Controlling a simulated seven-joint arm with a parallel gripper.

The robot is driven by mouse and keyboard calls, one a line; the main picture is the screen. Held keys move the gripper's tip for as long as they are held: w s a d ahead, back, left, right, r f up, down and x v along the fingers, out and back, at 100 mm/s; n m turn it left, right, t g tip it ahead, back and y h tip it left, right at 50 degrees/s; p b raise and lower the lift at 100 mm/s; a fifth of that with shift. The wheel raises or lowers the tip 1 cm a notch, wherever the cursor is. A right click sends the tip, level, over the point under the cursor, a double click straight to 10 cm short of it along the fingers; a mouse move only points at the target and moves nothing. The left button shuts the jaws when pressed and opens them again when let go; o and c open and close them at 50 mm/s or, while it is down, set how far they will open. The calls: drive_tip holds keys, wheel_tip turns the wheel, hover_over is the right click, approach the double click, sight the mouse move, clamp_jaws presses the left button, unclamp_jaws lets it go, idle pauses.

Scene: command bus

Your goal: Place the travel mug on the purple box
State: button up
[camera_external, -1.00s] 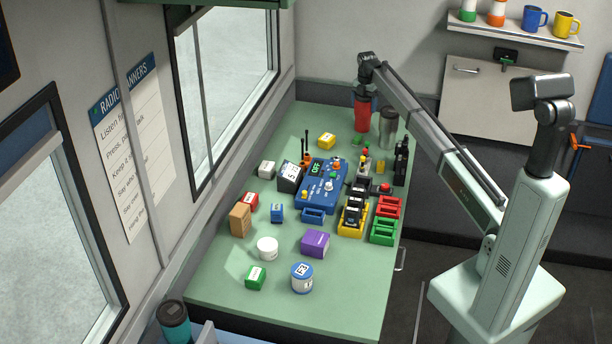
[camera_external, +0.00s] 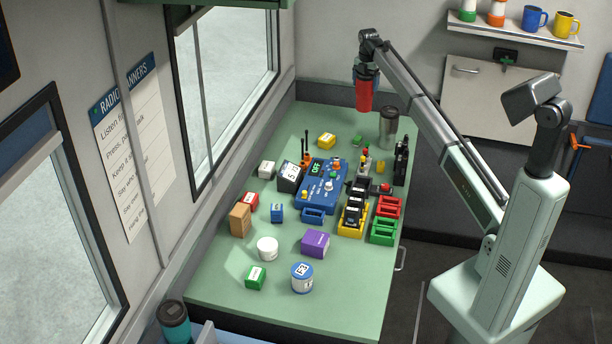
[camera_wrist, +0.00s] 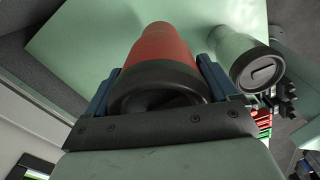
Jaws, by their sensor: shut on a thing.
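The red travel mug (camera_external: 364,97) with a dark lid hangs upright from my gripper (camera_external: 367,74), above the far end of the green table. In the wrist view the jaws of my gripper (camera_wrist: 158,84) are shut around the red mug (camera_wrist: 163,45) close to its black lid. The purple box (camera_external: 315,244) lies on the table's near half, well apart from the mug, with its top bare. The wrist view does not show the box.
A silver travel mug (camera_external: 388,128) stands close to the right of the held mug. The blue control box (camera_external: 322,187), yellow bin (camera_external: 352,219), white jar (camera_external: 267,248) and blue-lidded tin (camera_external: 302,278) stand around the purple box. A wall with windows borders the left.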

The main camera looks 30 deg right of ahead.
drive_tip(key=s+a+r+n, duration=0.1)
drive_tip(key=s+a+n, duration=0.1)
drive_tip(key=s+a, duration=0.65)
drive_tip(key=s+a+r+n, duration=0.2)
drive_tip(key=s+a, duration=0.2)
drive_tip(key=a, duration=1)
drive_tip(key=s+a+r+n, duration=0.15)
drive_tip(key=s+a, duration=0.45)
drive_tip(key=a, duration=0.6)
drive_tip(key=s+a+n, duration=0.2)
drive_tip(key=s+a, duration=0.4)
drive_tip(key=s, duration=0.5)
drive_tip(key=s+a+n, duration=0.3)
drive_tip(key=s+a, duration=0.4)
drive_tip(key=s, duration=0.4)
drive_tip(key=s+a+n, duration=0.2)
drive_tip(key=s+a, duration=0.4)
drive_tip(key=s, duration=0.4)
wheel_tip(320, 180, down, 9)
drive_tip(key=shift+a+r, duration=0.15)
drive_tip(key=shift+a, duration=0.05)
drive_tip(key=shift+s, duration=0.1)
drive_tip(key=o, duration=1.4)
drive_tip(key=shift+c, duration=0.2)
